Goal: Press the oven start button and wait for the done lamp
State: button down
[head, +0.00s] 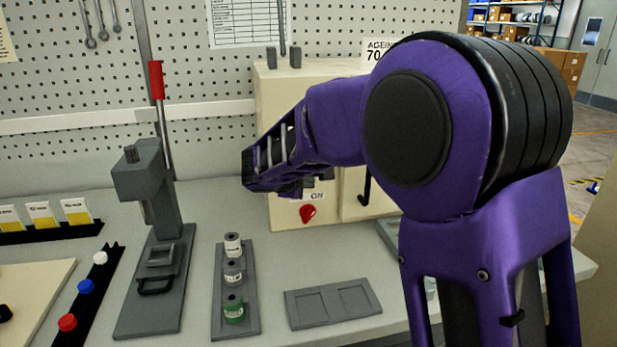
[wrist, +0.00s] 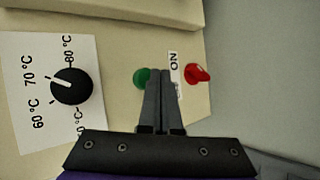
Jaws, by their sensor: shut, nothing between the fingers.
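The cream oven (head: 352,205) stands at the back of the bench, mostly behind my arm in the head view. Its front panel fills much of the wrist view, with a round green button or lamp (wrist: 141,76), a red switch (wrist: 198,73) beside an ON label (wrist: 174,61), and a black temperature dial (wrist: 71,86). The red switch also shows in the head view (head: 308,214). My gripper (wrist: 163,73) is shut and empty, its fingertips just right of the green piece and partly over it. Contact cannot be told. No lit lamp is distinguishable.
A grey press with a red handle (head: 156,80) stands left. A rack with several spools (head: 232,272) and an empty two-slot grey tray (head: 333,303) lie on the bench before the oven. A dark oven handle (head: 366,188) sits close beside my arm.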

jog(key=shift+w, duration=0.2)
jog(key=shift+w+a, duration=0.15)
jog(key=shift+w, duration=0.1)
jog(key=shift+w+a, duration=0.1)
jog(key=shift+w, duration=0.3)
dwell(0.7)
jog(key=shift+s+d+b, duration=0.25)
jog(key=shift+s+b, duration=0.5)
jog(key=shift+s, duration=0.1)
jog(key=s, duration=0.2)
jog(key=s+d+b, duration=0.1)
jog(key=s, duration=0.1)
jog(key=shift+s+d, duration=0.2)
jog(key=shift+s, duration=0.2)
